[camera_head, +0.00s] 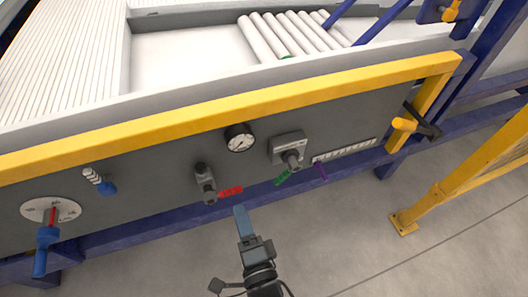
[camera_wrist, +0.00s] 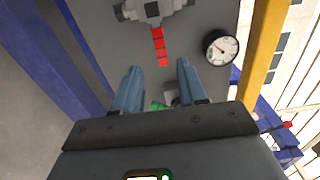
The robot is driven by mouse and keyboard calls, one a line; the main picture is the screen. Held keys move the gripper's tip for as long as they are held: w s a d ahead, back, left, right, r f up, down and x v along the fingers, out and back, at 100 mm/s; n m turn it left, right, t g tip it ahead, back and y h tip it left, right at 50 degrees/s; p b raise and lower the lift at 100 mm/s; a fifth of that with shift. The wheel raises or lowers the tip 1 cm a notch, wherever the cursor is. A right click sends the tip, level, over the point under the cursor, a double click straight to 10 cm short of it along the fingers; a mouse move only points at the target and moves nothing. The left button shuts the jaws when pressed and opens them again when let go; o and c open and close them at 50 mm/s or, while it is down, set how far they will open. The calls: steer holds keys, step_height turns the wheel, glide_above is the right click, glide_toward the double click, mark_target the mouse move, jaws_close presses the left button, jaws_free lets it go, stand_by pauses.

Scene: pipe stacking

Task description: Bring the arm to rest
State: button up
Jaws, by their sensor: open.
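My gripper (camera_head: 240,211) hangs in front of the grey panel in the head view, below the red tag, with its blue fingers pointing up the picture. In the wrist view my gripper (camera_wrist: 160,70) shows two blue fingers standing apart. No held object shows between them. A small green piece (camera_wrist: 159,106) appears behind the gap, low between the fingers, partly hidden by the gripper body. I cannot tell how far the fingertips are from the panel.
The panel carries a round gauge (camera_head: 239,137), a grey valve (camera_head: 205,183), a switch box (camera_head: 289,148) and a blue-handled valve (camera_head: 47,238). A yellow rail (camera_head: 200,121) runs above. Several pale pipes (camera_head: 262,38) lie behind it. Open floor (camera_head: 350,235) lies at lower right.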

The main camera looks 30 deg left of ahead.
steer(key=s+d+r+n+t+h, duration=0.1)
steer(key=s+d+r+h, duration=0.25)
steer(key=d, duration=0.65)
steer(key=s+d+r+n+t+h, duration=0.25)
steer(key=s+d, duration=0.25)
steer(key=d, duration=0.6)
steer(key=s+d+r+n+h, duration=0.1)
steer(key=s+d+r+h, duration=0.2)
steer(key=d, duration=0.7)
steer(key=s+d+r+n+h, duration=0.45)
steer(key=s+d+r, duration=0.4)
steer(key=r, duration=0.25)
step_height(320, 180, up, 11)
steer(key=p, duration=1.2)
steer(key=shift+s+a+r+m+p, duration=0.2)
steer(key=shift+a+m+p, duration=0.1)
steer(key=shift+m, duration=0.1)
steer(key=shift+a, duration=0.15)
